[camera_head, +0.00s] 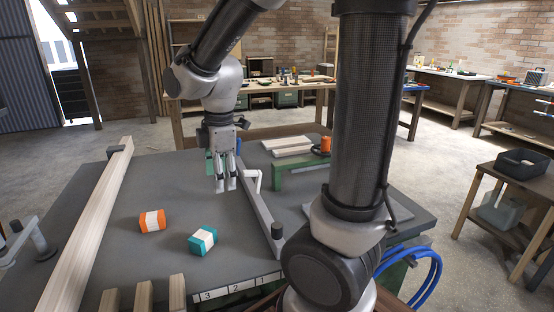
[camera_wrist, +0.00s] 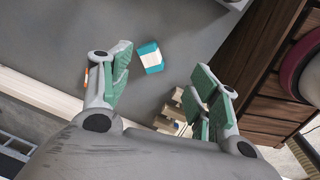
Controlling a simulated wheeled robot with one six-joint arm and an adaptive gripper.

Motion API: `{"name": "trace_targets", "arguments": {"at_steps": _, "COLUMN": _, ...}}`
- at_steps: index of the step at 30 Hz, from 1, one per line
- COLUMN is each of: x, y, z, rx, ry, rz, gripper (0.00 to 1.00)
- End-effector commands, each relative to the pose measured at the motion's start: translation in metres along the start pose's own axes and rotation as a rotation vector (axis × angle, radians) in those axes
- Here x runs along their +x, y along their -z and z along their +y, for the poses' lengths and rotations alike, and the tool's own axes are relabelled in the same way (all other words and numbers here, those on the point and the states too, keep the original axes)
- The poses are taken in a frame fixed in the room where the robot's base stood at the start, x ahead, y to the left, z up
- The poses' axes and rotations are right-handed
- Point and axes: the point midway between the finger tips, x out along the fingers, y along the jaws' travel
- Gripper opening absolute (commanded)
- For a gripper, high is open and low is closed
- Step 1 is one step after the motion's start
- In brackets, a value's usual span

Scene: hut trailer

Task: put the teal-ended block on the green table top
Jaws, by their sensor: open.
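The teal-ended block (camera_head: 202,240), white in the middle, lies on a large dark grey table top (camera_head: 130,185) that shows green only on parts below its edge. In the wrist view the teal-ended block (camera_wrist: 151,57) appears between and beyond the fingers, apart from them. My gripper (camera_head: 226,186) points down, open and empty, above the table and farther back than the block. Its green-padded fingers (camera_wrist: 163,78) are spread wide in the wrist view.
An orange-ended block (camera_head: 152,221) lies left of the teal one. A long wooden beam (camera_head: 90,228) runs along the left. A grey fence bar with a lever (camera_head: 262,210) stands right of the blocks. A green raised frame (camera_head: 288,180) and pale boards (camera_head: 287,145) are behind.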

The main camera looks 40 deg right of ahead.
Motion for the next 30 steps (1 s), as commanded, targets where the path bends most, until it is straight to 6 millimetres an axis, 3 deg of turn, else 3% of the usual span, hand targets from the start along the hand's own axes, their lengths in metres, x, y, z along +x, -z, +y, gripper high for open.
{"name": "trace_targets", "arguments": {"at_steps": 1, "x": -0.023, "y": -0.018, "z": -0.012, "rx": 0.171, "ry": -0.041, "rz": 0.016, "gripper": 0.61}}
{"name": "trace_targets", "arguments": {"at_steps": 6, "x": -0.072, "y": -0.067, "z": -0.06, "rx": 0.76, "ry": -0.133, "rz": 0.081, "gripper": 0.61}}
{"name": "trace_targets", "arguments": {"at_steps": 12, "x": -0.096, "y": -0.098, "z": -0.107, "rx": 1.238, "ry": -0.193, "rz": 0.164, "gripper": 0.61}}
{"name": "trace_targets", "arguments": {"at_steps": 18, "x": -0.1, "y": -0.106, "z": -0.122, "rx": 1.397, "ry": -0.206, "rz": 0.197, "gripper": 0.61}}
{"name": "trace_targets", "arguments": {"at_steps": 30, "x": -0.1, "y": -0.105, "z": -0.122, "rx": 1.398, "ry": -0.206, "rz": 0.196, "gripper": 0.61}}
